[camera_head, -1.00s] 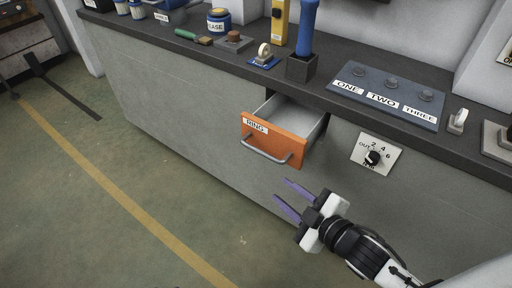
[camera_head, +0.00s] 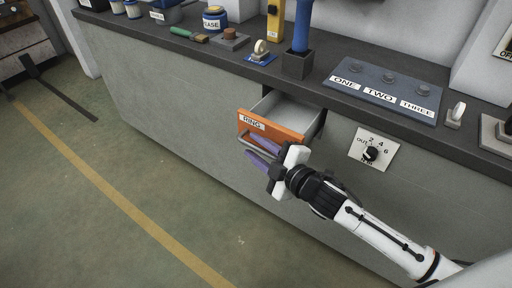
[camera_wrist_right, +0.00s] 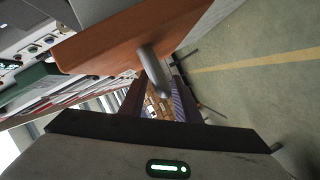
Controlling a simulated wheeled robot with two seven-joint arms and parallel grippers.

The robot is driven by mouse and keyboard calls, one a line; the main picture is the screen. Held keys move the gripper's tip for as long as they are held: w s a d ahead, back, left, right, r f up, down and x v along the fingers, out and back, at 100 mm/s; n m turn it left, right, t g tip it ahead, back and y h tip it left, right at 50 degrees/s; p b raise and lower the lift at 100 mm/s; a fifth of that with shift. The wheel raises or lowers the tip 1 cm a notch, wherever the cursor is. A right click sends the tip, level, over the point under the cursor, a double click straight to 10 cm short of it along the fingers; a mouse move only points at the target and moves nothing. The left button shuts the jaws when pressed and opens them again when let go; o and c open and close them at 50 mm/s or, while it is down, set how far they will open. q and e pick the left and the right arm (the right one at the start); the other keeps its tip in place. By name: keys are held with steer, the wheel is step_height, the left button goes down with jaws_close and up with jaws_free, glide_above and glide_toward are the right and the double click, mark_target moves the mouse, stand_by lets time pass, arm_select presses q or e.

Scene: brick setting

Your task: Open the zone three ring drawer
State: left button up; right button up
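The ring drawer has an orange front (camera_head: 285,134) labelled RING and a grey handle (camera_head: 243,139). It stands pulled out of the grey bench, and the part of its inside that shows looks empty. My right gripper (camera_head: 255,149) is at the drawer's handle, its purple fingers parted. In the right wrist view, the handle (camera_wrist_right: 152,70) reaches down towards the gap between the fingers (camera_wrist_right: 160,100). I cannot tell whether either finger touches it. My left gripper is not in view.
On the bench top are a plate labelled ONE, TWO, THREE (camera_head: 380,92), a blue-handled tool in a dark block (camera_head: 299,65), and a white ring on a blue stand (camera_head: 260,54). A dial panel (camera_head: 373,150) is right of the drawer. The floor in front is clear.

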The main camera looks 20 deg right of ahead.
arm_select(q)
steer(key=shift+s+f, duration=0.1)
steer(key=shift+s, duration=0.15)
arm_select(e)
steer(key=shift+w, duration=0.15)
jaws_close()
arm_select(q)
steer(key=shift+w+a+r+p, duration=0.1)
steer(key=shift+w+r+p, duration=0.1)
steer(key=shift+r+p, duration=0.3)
arm_select(e)
steer(key=s+a, duration=0.2)
steer(key=a, duration=0.1)
steer(key=shift+s+a, duration=0.15)
steer(key=shift+s, duration=0.15)
jaws_free()
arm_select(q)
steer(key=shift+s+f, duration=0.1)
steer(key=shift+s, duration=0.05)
arm_select(e)
steer(key=shift+s, duration=0.1)
